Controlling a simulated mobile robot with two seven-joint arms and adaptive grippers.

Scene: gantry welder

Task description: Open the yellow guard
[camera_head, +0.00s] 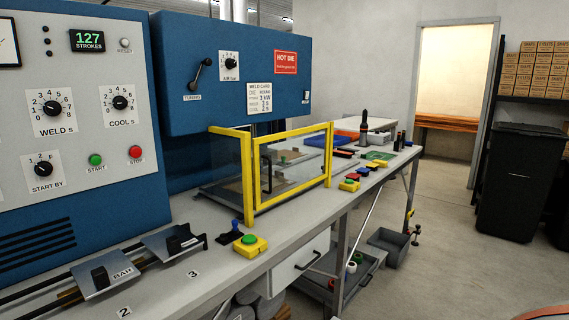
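The yellow guard (329,155) is a yellow-framed box with clear panels on the bench, in front of the blue welder (236,70). Its front panel looks closed, with a dark upright handle (266,174) near that panel's left side. Behind the clear panels I see metal parts and a small green item. Neither of my grippers shows in the head view.
The bench (222,268) holds a yellow box with a green button (250,245) and a blue-topped joystick (231,232) before the guard. A second button box (349,184) stands right of it. The control panel (75,110) is at left. Open floor lies right, before a black bin (507,185).

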